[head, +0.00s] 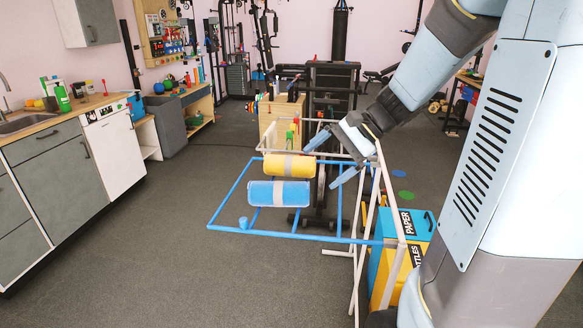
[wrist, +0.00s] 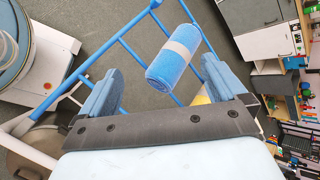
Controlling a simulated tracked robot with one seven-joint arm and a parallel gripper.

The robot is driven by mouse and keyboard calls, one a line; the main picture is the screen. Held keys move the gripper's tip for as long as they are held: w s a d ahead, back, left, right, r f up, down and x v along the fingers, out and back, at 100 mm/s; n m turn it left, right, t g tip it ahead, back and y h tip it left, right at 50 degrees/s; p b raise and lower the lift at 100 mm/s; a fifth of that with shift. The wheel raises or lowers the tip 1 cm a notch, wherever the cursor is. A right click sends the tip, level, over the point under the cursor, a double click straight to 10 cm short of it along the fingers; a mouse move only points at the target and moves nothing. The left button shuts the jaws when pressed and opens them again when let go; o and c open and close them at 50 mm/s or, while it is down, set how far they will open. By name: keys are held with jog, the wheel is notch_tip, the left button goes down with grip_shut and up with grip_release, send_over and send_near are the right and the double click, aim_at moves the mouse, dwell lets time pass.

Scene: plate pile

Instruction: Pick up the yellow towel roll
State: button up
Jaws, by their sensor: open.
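The yellow towel roll (head: 290,166) has a pale band around its middle and lies on its side on a blue tube rack (head: 228,198). A blue towel roll (head: 279,193) with a similar band lies in front of it. My gripper (head: 331,161) is open and empty, just right of the yellow roll, its fingers pointing left. In the wrist view my gripper (wrist: 160,82) shows both fingers spread, with the blue roll (wrist: 174,58) beyond them. A small yellow patch (wrist: 202,98) shows beside the right finger there; the rest is hidden.
A small blue cup (head: 243,222) stands at the rack's front left. Paper and bottle bins (head: 408,222) stand below the rack at the right. Kitchen cabinets (head: 45,165) line the left wall. Grey floor is clear between them and the rack.

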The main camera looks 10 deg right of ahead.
aim_at(301, 165)
jog(key=w+d+f+m+t+y, duration=0.1)
jog(key=w+d+f+m+t, duration=0.1)
jog(key=w+d+m, duration=0.1)
jog(key=w+d+f+m+t+y, duration=0.1)
jog(key=w+d+f+m, duration=0.2)
jog(key=w, duration=0.3)
jog(key=w+d+f+m+t, duration=0.2)
jog(key=w+d+f+m, duration=0.1)
jog(key=w+d, duration=0.1)
jog(key=shift+w+d+t+y, duration=0.15)
jog(key=shift+w+t+y, duration=0.2)
jog(key=shift+w, duration=0.2)
jog(key=shift+w+f, duration=0.15)
jog(key=x, duration=0.8)
jog(key=shift+r+x, duration=0.15)
jog(key=shift+x, duration=1.2)
jog(key=shift+r+x, duration=0.15)
jog(key=shift+x, duration=1.25)
jog(key=c, duration=1.2)
jog(key=shift+o, duration=0.2)
